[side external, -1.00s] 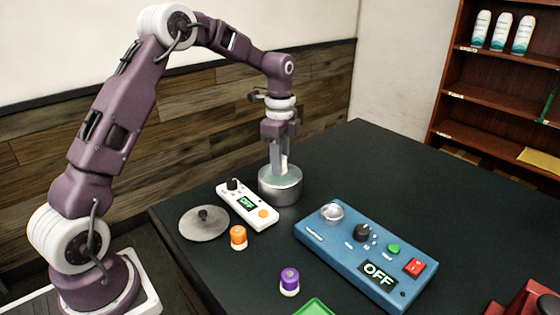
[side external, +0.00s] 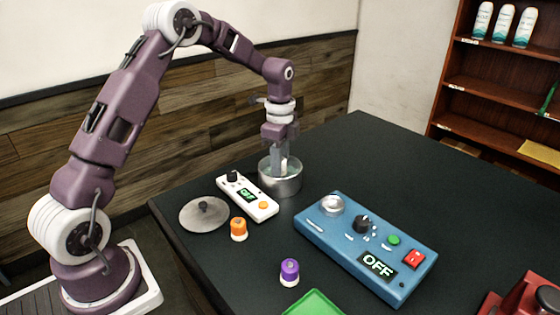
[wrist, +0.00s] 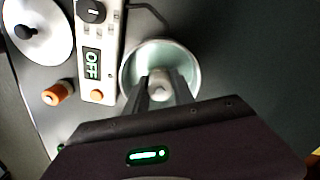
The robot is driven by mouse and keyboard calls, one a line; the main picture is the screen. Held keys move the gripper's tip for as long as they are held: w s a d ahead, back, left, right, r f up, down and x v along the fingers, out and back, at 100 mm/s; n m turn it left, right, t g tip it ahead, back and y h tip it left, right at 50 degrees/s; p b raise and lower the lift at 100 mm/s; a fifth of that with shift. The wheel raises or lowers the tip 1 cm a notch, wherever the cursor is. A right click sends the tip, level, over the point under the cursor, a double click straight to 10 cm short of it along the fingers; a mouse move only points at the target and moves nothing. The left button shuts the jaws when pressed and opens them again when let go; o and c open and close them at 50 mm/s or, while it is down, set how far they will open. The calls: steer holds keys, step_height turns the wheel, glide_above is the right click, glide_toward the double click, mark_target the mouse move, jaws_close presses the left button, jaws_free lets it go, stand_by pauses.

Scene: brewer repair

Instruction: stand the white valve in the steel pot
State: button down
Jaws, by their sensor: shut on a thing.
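The steel pot (side external: 281,187) stands open on the dark table, below my gripper (side external: 280,165). My gripper points straight down, with its fingertips inside the pot's mouth. It is shut on the white valve (side external: 285,164), which shows as a small pale piece between the fingers. In the wrist view, the valve's rounded pale end (wrist: 158,84) sits between the two dark fingers, within the pot's round rim (wrist: 125,72). The valve's lower end is hidden by the pot wall, so I cannot tell whether it touches the pot's floor.
A white control box (side external: 248,198) reading OFF is close beside the pot. The round lid (side external: 203,215), orange-capped bottle (side external: 238,230) and purple-capped bottle (side external: 289,272) stand nearer the front. A blue control box (side external: 365,245) is to the right. The table behind it is clear.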

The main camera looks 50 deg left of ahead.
stand_by(0.3)
steer(key=shift+f, duration=1.2)
steer(key=shift+f, duration=0.25)
steer(key=c, duration=0.6)
jaws_free()
steer(key=shift+r, duration=6.15)
